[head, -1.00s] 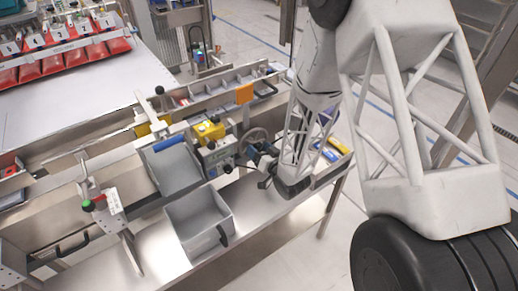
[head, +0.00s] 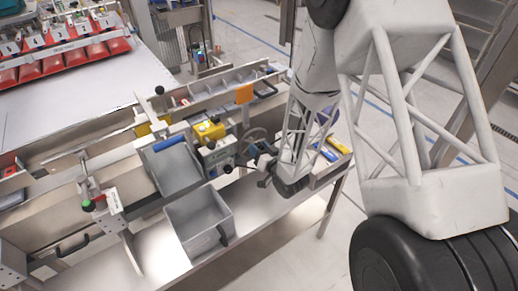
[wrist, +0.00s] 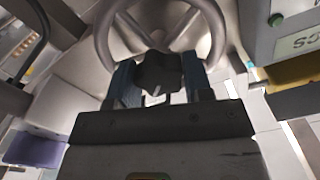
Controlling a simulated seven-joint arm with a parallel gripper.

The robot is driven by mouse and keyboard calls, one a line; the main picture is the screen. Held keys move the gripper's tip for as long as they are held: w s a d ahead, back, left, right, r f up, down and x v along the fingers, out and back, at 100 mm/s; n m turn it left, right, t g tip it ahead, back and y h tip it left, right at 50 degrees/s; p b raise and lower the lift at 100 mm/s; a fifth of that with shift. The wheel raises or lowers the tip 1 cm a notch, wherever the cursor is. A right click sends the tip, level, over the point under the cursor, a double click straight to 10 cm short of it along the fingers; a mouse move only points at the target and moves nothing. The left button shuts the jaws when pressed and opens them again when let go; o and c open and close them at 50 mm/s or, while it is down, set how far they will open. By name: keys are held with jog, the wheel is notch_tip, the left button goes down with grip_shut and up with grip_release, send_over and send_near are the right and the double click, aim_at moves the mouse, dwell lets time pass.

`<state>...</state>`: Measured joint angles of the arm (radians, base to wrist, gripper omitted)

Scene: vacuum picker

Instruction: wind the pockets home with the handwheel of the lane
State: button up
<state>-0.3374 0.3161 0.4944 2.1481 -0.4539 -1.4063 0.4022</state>
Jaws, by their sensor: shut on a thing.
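The grey handwheel (head: 256,135) stands on the lane's side, right of a grey control box (head: 218,155). It fills the top of the wrist view (wrist: 215,35), with its rim and spokes showing. My gripper (head: 262,160) is at the wheel. In the wrist view its two dark fingers are on either side of a dark lobed knob (wrist: 158,72), shut on it. The knob sits in front of the wheel, and its joint with the wheel is hidden. Grey pockets (head: 232,77) line the lane behind; their contents are too small to make out.
A grey bin (head: 200,222) stands on the steel bench left of my gripper. A tilted grey tray (head: 172,165) with a blue edge is behind it. A yellow block (head: 209,131) and an orange tag (head: 244,94) are near the wheel. Blue and yellow items lie right of my arm.

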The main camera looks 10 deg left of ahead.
jog(key=shift+n, duration=0.3)
jog(key=n, duration=0.8)
jog(key=shift+n, duration=0.3)
jog(key=o, duration=0.9)
jog(key=shift+s, duration=0.1)
jog(key=shift+v, duration=3.8)
